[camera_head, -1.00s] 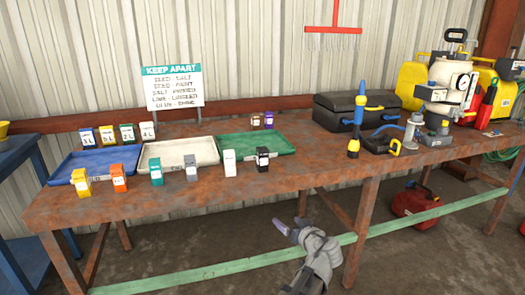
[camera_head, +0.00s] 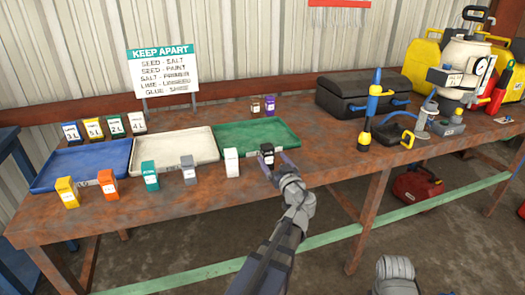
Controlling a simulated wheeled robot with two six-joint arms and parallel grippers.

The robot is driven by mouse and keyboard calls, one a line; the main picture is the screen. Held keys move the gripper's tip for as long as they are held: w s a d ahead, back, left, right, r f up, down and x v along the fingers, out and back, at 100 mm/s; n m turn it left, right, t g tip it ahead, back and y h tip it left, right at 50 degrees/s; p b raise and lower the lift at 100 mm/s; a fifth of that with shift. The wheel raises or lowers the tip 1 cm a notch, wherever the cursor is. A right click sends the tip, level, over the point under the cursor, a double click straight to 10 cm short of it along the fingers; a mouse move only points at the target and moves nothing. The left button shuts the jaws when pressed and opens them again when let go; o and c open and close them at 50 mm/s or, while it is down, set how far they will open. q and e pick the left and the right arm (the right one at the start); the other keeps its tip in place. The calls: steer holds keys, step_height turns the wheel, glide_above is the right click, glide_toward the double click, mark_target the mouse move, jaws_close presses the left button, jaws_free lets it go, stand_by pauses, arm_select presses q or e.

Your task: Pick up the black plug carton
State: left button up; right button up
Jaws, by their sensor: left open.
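The black plug carton (camera_head: 266,154) stands upright at the front edge of the rusty table, just in front of the green tray, with a white label on its face. My left gripper (camera_head: 273,164) reaches up from below to it. Its fingers are open and lie close to the carton's right and lower sides; whether they touch it I cannot tell. The carton still rests on the table. A grey part of my right arm shows at the bottom edge, but its gripper is out of view.
White (camera_head: 231,161), grey (camera_head: 188,169), teal (camera_head: 150,175), orange (camera_head: 107,185) and yellow (camera_head: 67,192) cartons stand along the front to the left. The green tray (camera_head: 232,133) is empty behind. A black toolbox (camera_head: 345,97) and a blue-yellow tool (camera_head: 369,110) stand right.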

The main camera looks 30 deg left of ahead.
mark_target(264, 147)
arm_select(q)
steer(key=shift+x, duration=4.35)
steer(key=shift+s+r, duration=0.1)
steer(key=shift+s, duration=0.05)
jaws_close()
